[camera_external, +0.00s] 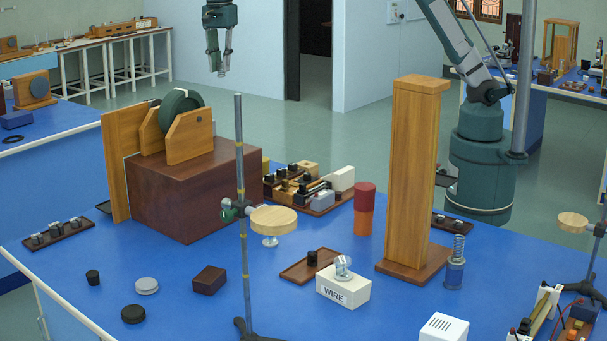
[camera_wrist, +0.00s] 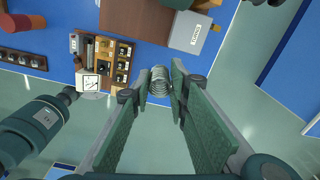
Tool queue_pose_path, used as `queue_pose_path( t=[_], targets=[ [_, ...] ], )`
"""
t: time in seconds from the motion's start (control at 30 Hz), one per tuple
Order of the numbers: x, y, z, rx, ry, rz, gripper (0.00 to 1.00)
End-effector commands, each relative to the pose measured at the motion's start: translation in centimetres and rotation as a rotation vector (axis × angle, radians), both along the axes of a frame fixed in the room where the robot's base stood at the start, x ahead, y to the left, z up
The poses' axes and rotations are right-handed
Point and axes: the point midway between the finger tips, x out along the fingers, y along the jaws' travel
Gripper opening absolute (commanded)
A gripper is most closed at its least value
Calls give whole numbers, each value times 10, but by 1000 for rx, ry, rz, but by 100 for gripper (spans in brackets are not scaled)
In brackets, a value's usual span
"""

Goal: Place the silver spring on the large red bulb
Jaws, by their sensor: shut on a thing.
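My gripper (camera_external: 221,68) is high above the bench at the upper left in the external view. In the wrist view my gripper's fingers (camera_wrist: 160,88) close on a silver spring (camera_wrist: 159,80) at their tips. The spring's coils show between the pads, clear of the bench. In the external view it is too small to make out. No clear large red bulb shows. A red-topped orange cylinder (camera_external: 365,205) stands upright mid-bench. A clear glass bulb (camera_external: 343,266) sits on a white box marked WIRE (camera_external: 342,292). Another spring (camera_external: 459,246) stands on a blue cylinder (camera_external: 454,275).
A tall wooden column (camera_external: 410,180) stands right of the red-topped cylinder. A metal stand rod (camera_external: 241,180) carries a round wooden disc (camera_external: 273,220). A brown box (camera_external: 195,190) with a green wheel stands at the left. Bare blue bench (camera_external: 210,250) lies at the front left.

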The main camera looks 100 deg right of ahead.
Motion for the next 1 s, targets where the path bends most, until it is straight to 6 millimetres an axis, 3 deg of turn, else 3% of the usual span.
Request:
queue_pose_path(
  t=[0.1, 0.53, 0.9, 1.0],
  targets=[
    [-1, -45, 0, 0, 0, -40, 10],
    [-18, -189, 0, 0, 0, -165, 10],
    [-37, -267, 0, 0, 0, -235, 10],
    [-36, -265, -19, 0, 0, -232, 10]
  ],
)
